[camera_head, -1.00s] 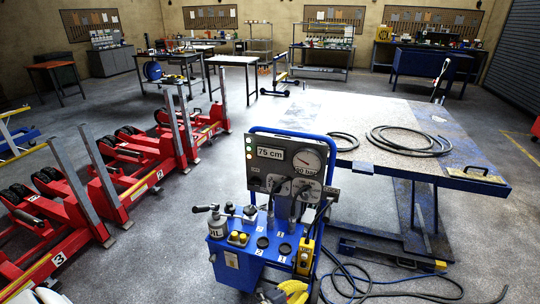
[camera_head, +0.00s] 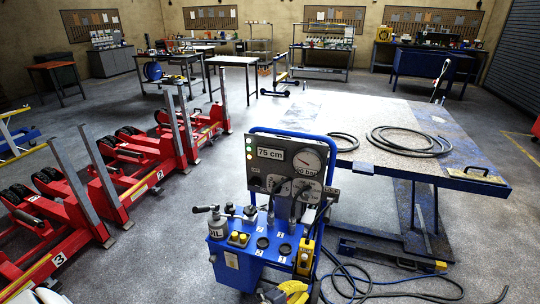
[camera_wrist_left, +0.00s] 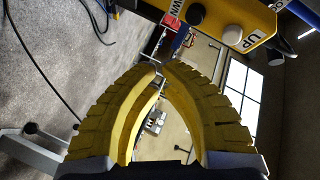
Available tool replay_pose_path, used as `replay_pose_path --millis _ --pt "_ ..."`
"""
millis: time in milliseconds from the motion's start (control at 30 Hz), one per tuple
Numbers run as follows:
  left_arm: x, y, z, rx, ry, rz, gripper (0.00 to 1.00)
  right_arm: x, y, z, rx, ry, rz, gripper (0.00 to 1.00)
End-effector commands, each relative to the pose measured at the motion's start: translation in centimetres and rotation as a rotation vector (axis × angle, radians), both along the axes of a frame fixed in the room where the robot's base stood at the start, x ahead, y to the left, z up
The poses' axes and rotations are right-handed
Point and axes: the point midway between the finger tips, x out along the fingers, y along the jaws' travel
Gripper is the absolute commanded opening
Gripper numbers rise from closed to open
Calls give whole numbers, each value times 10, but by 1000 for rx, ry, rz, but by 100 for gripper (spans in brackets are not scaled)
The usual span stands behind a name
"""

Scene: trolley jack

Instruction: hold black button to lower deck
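The blue control trolley (camera_head: 235,265) stands in front of the raised deck (camera_head: 325,115). Its display (camera_head: 271,154) reads 75 cm. A yellow push-button box (camera_head: 305,257) hangs on the trolley's right side. In the left wrist view the same yellow box (camera_wrist_left: 255,27) carries a black button (camera_wrist_left: 196,14) by the DOWN label and a white button (camera_wrist_left: 232,35) by the UP label. My left gripper (camera_head: 290,292) is low beside the trolley, below the box. Its ribbed yellow fingers (camera_wrist_left: 161,66) are drawn together at the tips, apart from the buttons and holding nothing. My right gripper is out of view.
An oil can (camera_head: 217,224) and several knobs stand on the trolley top. Black hoses (camera_head: 400,285) lie on the floor at right, and a coil (camera_head: 410,140) lies on the deck. Red lifting units (camera_head: 115,185) fill the left side.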

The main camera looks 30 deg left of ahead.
Motion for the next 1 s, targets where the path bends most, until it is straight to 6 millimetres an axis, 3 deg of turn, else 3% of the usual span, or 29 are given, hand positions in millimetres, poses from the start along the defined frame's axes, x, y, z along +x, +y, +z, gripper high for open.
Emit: replay_pose_path --millis 533,800,1000 --pt "-1 -1 0 0 0 -1 0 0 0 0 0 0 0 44" --pt "-30 -14 0 -1 0 -17 0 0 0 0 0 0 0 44" --pt "-33 -16 0 0 0 -20 0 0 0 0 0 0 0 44"
